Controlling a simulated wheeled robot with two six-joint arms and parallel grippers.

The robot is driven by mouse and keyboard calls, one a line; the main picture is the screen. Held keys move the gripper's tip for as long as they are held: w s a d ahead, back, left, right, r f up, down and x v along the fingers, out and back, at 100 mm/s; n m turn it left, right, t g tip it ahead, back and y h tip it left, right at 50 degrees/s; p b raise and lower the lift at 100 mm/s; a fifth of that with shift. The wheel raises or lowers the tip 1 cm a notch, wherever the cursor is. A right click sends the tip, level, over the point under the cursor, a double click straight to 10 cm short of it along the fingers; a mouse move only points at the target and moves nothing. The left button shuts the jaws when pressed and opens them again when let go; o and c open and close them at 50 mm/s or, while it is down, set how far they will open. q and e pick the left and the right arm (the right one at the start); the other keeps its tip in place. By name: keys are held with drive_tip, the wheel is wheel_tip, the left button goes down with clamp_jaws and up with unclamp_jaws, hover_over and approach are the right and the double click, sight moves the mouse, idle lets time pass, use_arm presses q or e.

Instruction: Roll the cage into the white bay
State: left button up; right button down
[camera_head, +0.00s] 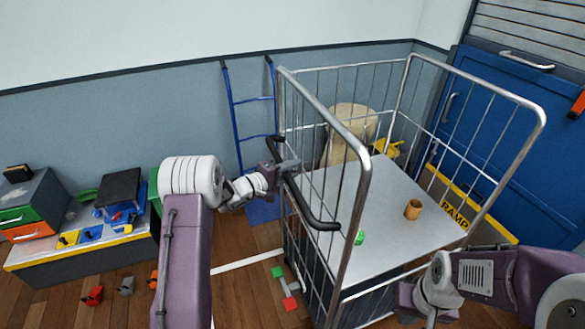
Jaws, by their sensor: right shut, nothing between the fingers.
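The cage (357,150) is a tall grey wire trolley with a flat grey deck, standing right of centre. A black handle (312,212) runs along its left side. My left gripper (287,166) is at the upper part of this handle and appears shut on it; the fingertips are small in view. My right gripper (428,314) is low at the right, near the cage's front edge, shut and empty. A white floor line (248,260) runs left of the cage; the rest of the bay marking is hidden or out of view.
On the deck are a beige sack (350,120), an orange-brown cup (413,209) and a green piece (359,238). A blue hand truck (235,115) leans on the wall. A yellow ramp (455,214) lies by the blue door (500,120). Small blocks (92,295) lie on the floor.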

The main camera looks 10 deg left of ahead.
use_arm(q)
drive_tip(key=shift+w, duration=0.1)
clamp_jaws()
drive_tip(key=shift+f, duration=0.1)
idle(1.3)
